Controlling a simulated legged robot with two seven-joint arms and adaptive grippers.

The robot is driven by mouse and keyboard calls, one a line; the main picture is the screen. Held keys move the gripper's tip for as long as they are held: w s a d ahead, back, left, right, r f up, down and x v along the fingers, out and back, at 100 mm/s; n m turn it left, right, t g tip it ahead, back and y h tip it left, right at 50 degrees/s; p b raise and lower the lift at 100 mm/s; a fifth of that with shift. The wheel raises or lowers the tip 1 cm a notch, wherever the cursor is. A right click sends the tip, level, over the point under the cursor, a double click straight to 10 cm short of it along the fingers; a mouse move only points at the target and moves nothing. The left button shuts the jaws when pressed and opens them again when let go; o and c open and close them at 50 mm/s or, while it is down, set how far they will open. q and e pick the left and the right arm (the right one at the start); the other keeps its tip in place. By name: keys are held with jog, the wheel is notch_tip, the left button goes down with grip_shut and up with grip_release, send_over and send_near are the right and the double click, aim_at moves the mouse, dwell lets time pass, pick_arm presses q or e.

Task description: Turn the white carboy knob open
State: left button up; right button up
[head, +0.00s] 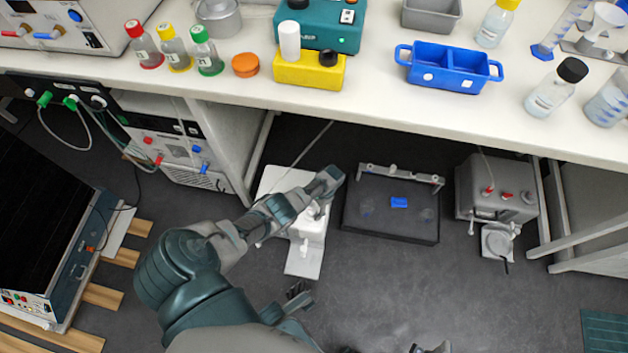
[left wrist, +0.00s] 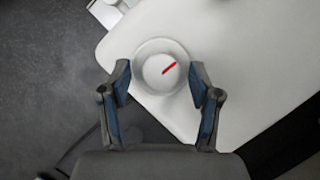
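The white carboy (head: 308,226) stands on the floor under the bench, partly hidden behind my left arm in the head view. In the left wrist view its round white knob (left wrist: 150,62) carries a short red mark slanting up to the right. My left gripper (head: 326,184) is over the carboy. In the left wrist view its two fingers (left wrist: 160,72) are spread, one on each side of the knob. I cannot tell whether they touch it. Small grey parts at the bottom edge of the head view may be my right gripper (head: 432,348); its fingers are not clear.
A black tray-like unit (head: 390,222) stands right of the carboy, and a grey box (head: 497,186) farther right. The bench top (head: 420,105) above holds bottles and a blue caddy (head: 450,66). A dark-topped machine (head: 45,215) is at left. Floor in front is mostly clear.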

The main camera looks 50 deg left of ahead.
pick_arm(q)
jog(key=shift+r, duration=0.15)
jog(key=v, duration=1.1)
jog(key=shift+w+r, duration=0.2)
jog(key=shift+w, duration=0.05)
